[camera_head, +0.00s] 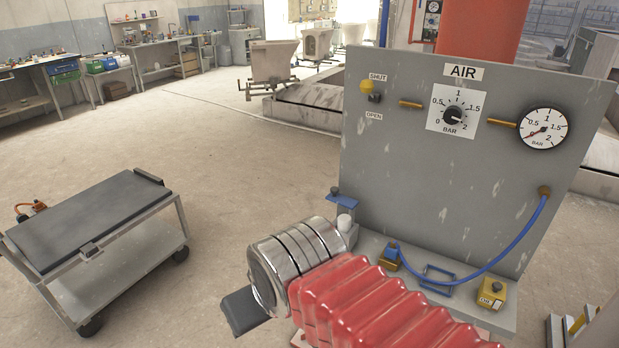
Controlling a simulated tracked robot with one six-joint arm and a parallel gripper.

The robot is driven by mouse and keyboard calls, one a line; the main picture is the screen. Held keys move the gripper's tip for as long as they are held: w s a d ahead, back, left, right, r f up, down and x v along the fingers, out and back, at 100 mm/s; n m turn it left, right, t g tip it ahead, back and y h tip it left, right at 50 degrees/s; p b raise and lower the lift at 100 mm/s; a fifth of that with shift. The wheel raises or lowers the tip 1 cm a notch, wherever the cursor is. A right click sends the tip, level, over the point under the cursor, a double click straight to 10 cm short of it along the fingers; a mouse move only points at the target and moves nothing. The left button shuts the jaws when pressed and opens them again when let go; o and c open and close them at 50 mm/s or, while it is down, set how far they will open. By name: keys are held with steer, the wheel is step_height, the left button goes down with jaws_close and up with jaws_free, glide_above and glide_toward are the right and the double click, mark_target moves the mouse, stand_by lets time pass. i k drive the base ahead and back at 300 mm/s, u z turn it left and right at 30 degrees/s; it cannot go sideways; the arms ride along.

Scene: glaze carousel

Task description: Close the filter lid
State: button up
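My arm, with a red ribbed sleeve and shiny metal rings, reaches in from the bottom right. A dark grey part of my gripper (243,311) shows left of the rings; the fingertips are not clearly visible. The grey AIR panel (420,165) stands on a grey shelf behind my arm. No part is labelled as the filter lid, so I cannot tell which it is. A flat blue piece (343,201) sits above a white rounded part (346,224) at the shelf's left end, close to the rings. A blue block (391,252) with a yellow base stands on the shelf.
A blue hose (480,273) droops from the panel to the shelf. A blue frame (437,280) and a yellow OIL box (492,293) stand on the shelf. A dial (453,114) and a gauge (542,130) are on the panel. A cart (95,220) stands left; open floor lies between.

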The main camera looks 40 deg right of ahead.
mark_target(334, 196)
steer(key=z, duration=0.05)
steer(key=i, duration=0.9)
steer(key=z, duration=0.4)
